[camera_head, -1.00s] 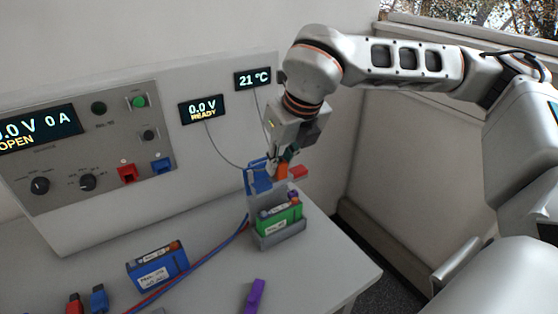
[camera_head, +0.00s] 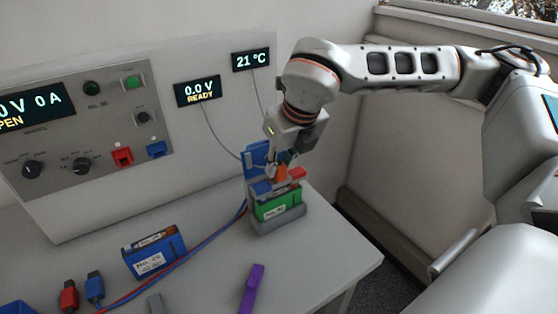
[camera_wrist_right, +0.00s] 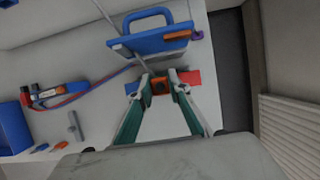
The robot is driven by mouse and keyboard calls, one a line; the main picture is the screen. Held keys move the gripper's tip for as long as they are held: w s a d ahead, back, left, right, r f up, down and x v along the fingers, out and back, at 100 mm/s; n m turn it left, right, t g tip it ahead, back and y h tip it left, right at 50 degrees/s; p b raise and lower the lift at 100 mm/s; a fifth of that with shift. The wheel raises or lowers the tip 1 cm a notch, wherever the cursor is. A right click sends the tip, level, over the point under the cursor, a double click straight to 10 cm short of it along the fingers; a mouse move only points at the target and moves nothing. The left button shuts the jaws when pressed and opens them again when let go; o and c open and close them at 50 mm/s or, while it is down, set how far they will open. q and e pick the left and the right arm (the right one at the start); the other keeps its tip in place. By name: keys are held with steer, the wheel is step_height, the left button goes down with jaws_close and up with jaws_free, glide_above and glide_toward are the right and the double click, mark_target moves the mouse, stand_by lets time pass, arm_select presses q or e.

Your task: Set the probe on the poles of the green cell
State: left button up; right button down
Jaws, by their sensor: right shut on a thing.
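The green cell (camera_head: 278,208) stands in a grey holder (camera_head: 285,227) near the right end of the bench. My right gripper (camera_head: 275,170) is above it, shut on the probe's orange middle (camera_head: 281,173). The probe has a red block (camera_head: 298,173) on one side and a blue block (camera_head: 262,187) on the other. In the right wrist view, the orange part (camera_wrist_right: 160,86) sits between my fingertips. The probe is right over the cell's top and hides its poles, so I cannot tell whether it touches them. My left gripper is out of view.
A blue cell (camera_head: 154,255) stands to the left, with red and blue leads running beside it. A purple piece (camera_head: 252,288) lies at the front. A blue part with a handle (camera_wrist_right: 150,40) is close to the probe. The panel (camera_head: 95,120) stands behind.

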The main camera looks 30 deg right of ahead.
stand_by(0.4)
steer(key=shift+b, duration=0.45)
steer(key=shift+w, duration=0.1)
steer(key=shift+b, duration=0.45)
stand_by(0.8)
steer(key=shift+f+b, duration=0.55)
stand_by(0.8)
stand_by(0.5)
steer(key=shift+r+p, duration=1.75)
steer(key=shift+r, duration=1.75)
